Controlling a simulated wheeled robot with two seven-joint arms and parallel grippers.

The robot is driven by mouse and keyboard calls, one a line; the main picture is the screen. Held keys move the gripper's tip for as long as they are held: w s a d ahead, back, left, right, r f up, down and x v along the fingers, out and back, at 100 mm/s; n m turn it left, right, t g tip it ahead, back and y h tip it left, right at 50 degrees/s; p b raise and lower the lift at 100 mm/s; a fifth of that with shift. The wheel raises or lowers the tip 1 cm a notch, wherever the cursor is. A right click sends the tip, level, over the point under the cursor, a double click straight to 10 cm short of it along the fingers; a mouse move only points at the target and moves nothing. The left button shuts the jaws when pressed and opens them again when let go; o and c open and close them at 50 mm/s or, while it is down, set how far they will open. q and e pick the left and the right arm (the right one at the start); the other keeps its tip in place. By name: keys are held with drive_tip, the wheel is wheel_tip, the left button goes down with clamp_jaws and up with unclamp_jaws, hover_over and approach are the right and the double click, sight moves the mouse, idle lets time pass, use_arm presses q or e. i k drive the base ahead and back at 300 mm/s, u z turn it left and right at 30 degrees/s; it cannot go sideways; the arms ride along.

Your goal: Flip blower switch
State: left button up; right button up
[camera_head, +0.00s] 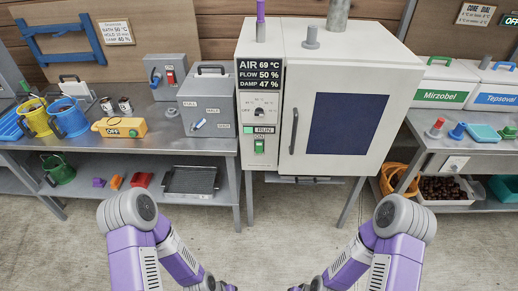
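A large white cabinet (262,82) stands at the centre with a dark blue door window (345,122). Its front panel has a black display (259,74) reading AIR 60 °C, FLOW 50 %, DAMP 47 %. Below it are a dial (259,111) marked OFF, a RUN label and a green switch (259,147). No label reading "blower" is legible; whether the green switch is the blower's, I cannot tell. Both my purple and grey forearms point down to the bottom edge, well below the panel; the grippers are out of frame.
The left bench (140,143) holds a grey box with a red switch (170,77), a grey lidded box (208,98) and a yellow box marked OFF (120,127). The right bench (460,143) holds labelled crates. The floor before the cabinet is clear.

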sight(258, 145)
drive_tip(key=u, duration=0.25)
drive_tip(key=i, duration=0.85)
drive_tip(key=z, duration=0.75)
